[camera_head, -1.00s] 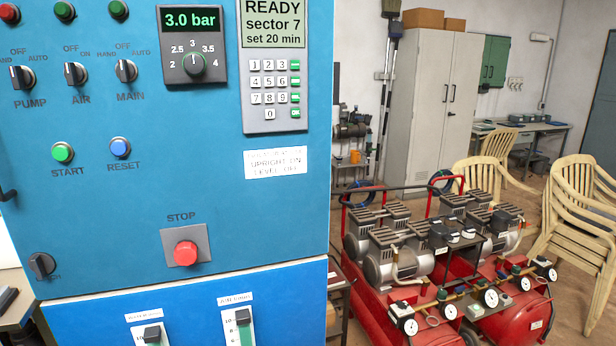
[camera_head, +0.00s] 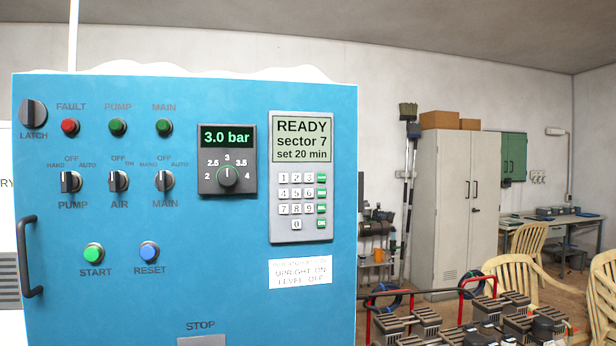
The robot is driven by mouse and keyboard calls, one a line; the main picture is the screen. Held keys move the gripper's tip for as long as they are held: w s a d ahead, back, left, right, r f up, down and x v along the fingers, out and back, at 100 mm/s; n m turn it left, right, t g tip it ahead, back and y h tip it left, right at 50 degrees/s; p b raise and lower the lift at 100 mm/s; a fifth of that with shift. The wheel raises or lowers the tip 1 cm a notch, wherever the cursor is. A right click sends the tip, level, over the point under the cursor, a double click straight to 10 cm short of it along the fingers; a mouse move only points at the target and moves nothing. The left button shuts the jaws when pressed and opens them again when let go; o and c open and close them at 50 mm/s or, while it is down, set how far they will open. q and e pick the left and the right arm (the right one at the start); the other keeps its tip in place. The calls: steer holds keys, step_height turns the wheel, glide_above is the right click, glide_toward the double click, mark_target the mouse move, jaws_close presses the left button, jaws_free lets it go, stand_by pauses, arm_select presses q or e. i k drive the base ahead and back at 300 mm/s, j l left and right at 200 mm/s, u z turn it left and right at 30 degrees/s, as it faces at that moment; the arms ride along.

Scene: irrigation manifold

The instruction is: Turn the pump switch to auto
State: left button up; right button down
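The pump switch (camera_head: 70,182) is a small dark rotary knob at the left of the blue panel (camera_head: 190,285). It is labelled PUMP below, with HAND, OFF and AUTO around its top. Its handle stands about upright, toward OFF, though it is small in the picture. The similar air switch (camera_head: 119,182) and main switch (camera_head: 164,181) sit to its right. A green pump lamp (camera_head: 118,127) is above the row. Neither of my grippers shows in the head view, and nothing touches the switch.
A black door handle (camera_head: 29,256) sticks out at the panel's left edge, below the latch knob (camera_head: 33,113). The start button (camera_head: 94,253) and reset button (camera_head: 149,252) lie below the switches. Compressors (camera_head: 485,325) stand at the right. The panel front is unobstructed.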

mark_target(69, 181)
steer(key=u, duration=1.25)
